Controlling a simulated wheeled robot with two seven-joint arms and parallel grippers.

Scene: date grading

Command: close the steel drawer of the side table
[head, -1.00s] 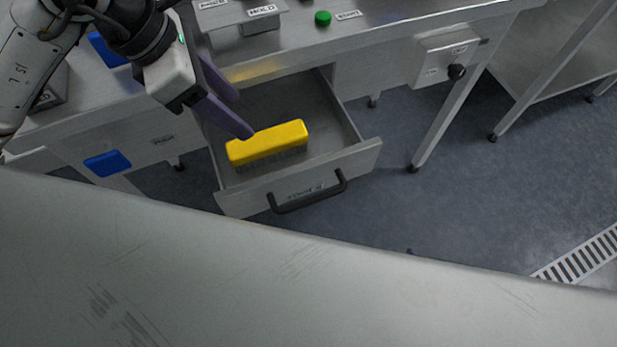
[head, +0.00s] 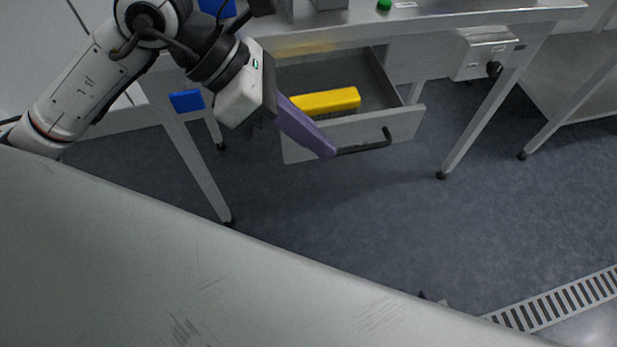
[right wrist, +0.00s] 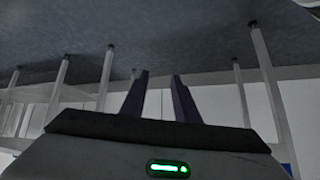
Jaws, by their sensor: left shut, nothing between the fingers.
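The steel drawer (head: 405,123) of the side table (head: 430,25) stands open in the head view. A yellow brush or block (head: 330,101) lies inside it. The dark bar handle (head: 368,148) is on the drawer's front. My left gripper (head: 328,153) is shut and empty, with its purple fingers slanting down across the drawer front. Their tips are at the handle's left end; I cannot tell whether they touch it. The fingers hide part of the drawer front and of the handle. My right gripper (right wrist: 160,85) shows only in the right wrist view, open and empty.
A control box (head: 480,55) with a dark knob hangs under the table's right side. Table legs (head: 490,120) stand either side of the drawer. A pale surface (head: 200,270) fills the foreground. The floor (head: 330,210) in front of the drawer is clear, with a drain grate (head: 560,300) at lower right.

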